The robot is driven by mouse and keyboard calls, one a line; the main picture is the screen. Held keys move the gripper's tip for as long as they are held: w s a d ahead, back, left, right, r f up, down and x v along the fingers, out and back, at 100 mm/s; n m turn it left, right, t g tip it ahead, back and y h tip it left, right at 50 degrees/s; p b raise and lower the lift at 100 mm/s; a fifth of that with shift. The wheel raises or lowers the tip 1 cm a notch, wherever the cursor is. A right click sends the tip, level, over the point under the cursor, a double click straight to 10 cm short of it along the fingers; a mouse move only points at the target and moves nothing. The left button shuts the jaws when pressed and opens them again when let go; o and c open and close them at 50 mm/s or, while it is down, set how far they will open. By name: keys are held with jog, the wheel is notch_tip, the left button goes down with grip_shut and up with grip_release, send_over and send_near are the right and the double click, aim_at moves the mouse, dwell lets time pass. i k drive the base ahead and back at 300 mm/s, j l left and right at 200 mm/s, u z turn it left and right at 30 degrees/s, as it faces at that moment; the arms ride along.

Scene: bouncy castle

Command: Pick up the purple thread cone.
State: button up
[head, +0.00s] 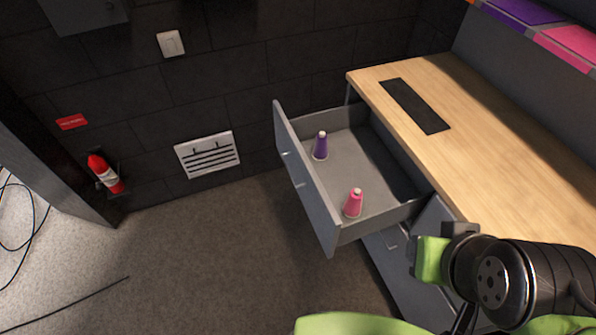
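The purple thread cone (320,146) stands upright in the open grey drawer (358,158), toward its back left in the head view. A pink thread cone (353,203) stands in the same drawer, nearer to me. My gripper (432,260) is at the lower right, beside the desk edge and apart from both cones. Only part of it shows, with a green pad; its fingertips are not clear enough to tell whether it is open or shut.
The drawer front (308,182) and its low walls stand out from under a wooden desk (480,130). A red fire extinguisher (105,174) hangs on the dark wall at left. The grey floor (220,260) is clear, except for cables at far left.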

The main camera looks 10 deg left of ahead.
aim_at(320, 150)
jog(key=j+u, duration=0.1)
jog(key=j, duration=0.7)
jog(key=i+j, duration=0.35)
jog(key=j, duration=0.15)
jog(key=i+j+u, duration=0.15)
jog(key=i+j, duration=0.15)
jog(key=j, duration=0.25)
jog(key=i+l+u, duration=0.1)
jog(key=i, duration=0.55)
jog(key=l, duration=0.05)
